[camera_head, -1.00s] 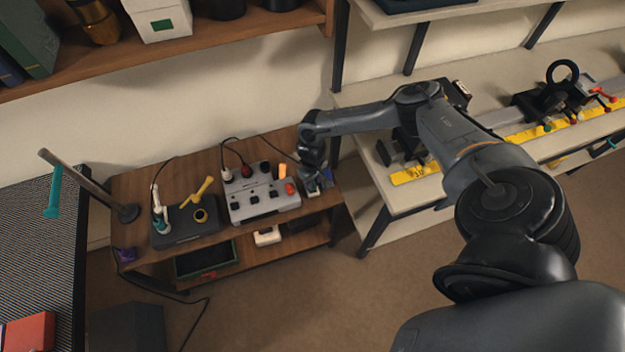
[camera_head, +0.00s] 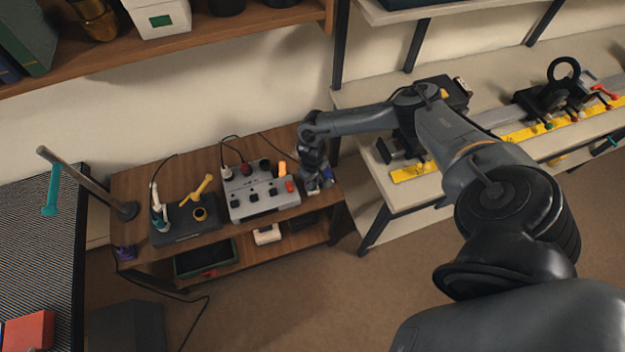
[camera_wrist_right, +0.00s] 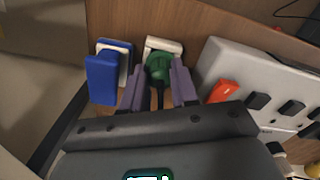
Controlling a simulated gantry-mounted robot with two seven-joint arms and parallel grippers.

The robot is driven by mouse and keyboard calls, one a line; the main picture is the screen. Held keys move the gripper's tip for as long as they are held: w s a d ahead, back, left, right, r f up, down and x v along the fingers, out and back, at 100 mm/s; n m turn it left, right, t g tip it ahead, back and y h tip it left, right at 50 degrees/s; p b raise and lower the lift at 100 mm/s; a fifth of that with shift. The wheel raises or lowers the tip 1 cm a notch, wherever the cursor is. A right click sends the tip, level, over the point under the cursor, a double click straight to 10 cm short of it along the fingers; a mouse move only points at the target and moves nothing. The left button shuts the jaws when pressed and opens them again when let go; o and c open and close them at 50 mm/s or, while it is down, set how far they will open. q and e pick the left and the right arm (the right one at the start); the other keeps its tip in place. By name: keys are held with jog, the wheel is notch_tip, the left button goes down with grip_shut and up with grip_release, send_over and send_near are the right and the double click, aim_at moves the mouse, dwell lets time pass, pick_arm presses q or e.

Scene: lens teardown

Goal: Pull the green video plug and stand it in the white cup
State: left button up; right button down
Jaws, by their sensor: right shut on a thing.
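The green plug (camera_wrist_right: 158,68) sits between the purple fingers of my right gripper (camera_wrist_right: 158,88), which is shut on it. A white socket (camera_wrist_right: 162,46) is directly behind the plug, and the plug appears to be still against it. A dark cable runs from the plug down between the fingers. In the head view my right gripper (camera_head: 316,183) is at the right end of the wooden bench, and the arm hides the plug. I cannot make out a white cup in either view. My left gripper is not in view.
A blue plug (camera_wrist_right: 102,79) on its own white socket is close left of the fingers in the wrist view. A grey switch box (camera_head: 262,197) with an orange lever (camera_wrist_right: 223,91) is close on the other side. A dark block (camera_head: 186,222) stands further left on the wooden bench (camera_head: 135,185).

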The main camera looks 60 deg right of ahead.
jog(key=shift+f, duration=0.15)
jog(key=c, duration=0.8)
grip_release()
